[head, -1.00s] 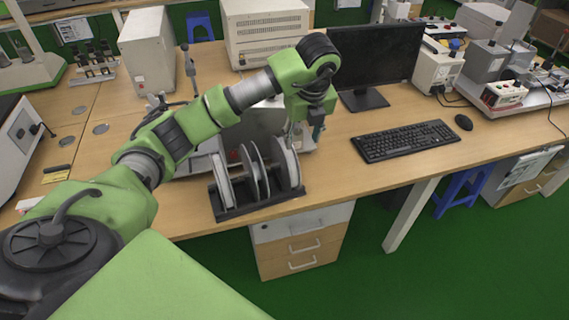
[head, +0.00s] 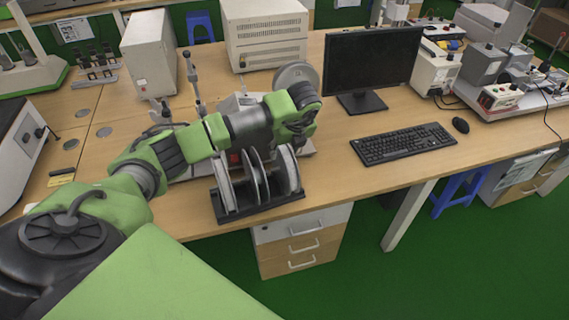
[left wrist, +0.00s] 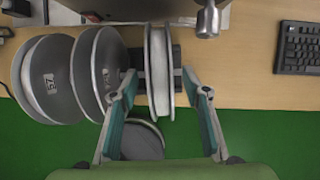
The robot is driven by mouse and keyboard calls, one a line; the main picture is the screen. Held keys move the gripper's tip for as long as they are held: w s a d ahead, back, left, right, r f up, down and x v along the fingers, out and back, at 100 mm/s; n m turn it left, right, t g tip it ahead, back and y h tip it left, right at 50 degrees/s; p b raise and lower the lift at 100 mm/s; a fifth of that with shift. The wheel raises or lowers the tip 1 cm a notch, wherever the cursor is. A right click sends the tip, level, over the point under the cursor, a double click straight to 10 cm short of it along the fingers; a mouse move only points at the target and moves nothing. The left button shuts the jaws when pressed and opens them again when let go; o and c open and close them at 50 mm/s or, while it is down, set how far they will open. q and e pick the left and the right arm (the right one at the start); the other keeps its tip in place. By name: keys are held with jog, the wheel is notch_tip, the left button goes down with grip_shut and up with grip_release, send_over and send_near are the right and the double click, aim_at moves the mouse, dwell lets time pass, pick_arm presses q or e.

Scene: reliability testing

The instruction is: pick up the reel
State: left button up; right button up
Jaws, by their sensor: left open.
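A dark rack (head: 232,213) near the table's front edge holds several upright pale reels. The rightmost reel (head: 288,170) stands at the rack's right end, below my left gripper (head: 298,140), whose fingers are hard to make out in the head view. In the left wrist view my left gripper (left wrist: 159,80) is open. Its two teal-backed fingers lie to either side of the white-rimmed rightmost reel (left wrist: 158,65), with visible gaps. Other grey reels (left wrist: 97,75) are to the left of the left finger. My right gripper is not in view.
A monitor (head: 372,60), keyboard (head: 403,143) and mouse (head: 460,125) stand to the right. A round grey disc (head: 297,76) shows behind my arm. A metal cylinder (left wrist: 208,22) is near the right finger. Table between rack and keyboard is clear.

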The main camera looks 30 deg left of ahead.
pick_arm(q)
jog(key=shift+x, duration=1.2)
grip_shut()
jog(key=shift+r, duration=0.1)
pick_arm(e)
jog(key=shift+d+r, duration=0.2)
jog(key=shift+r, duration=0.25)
pick_arm(q)
jog(key=shift+w+r, duration=0.1)
jog(key=shift+r, duration=0.15)
notch_tip(320, 180, up, 9)
jog(key=b, duration=0.3)
jog(key=shift+f, duration=0.25)
jog(key=shift+r, duration=0.5)
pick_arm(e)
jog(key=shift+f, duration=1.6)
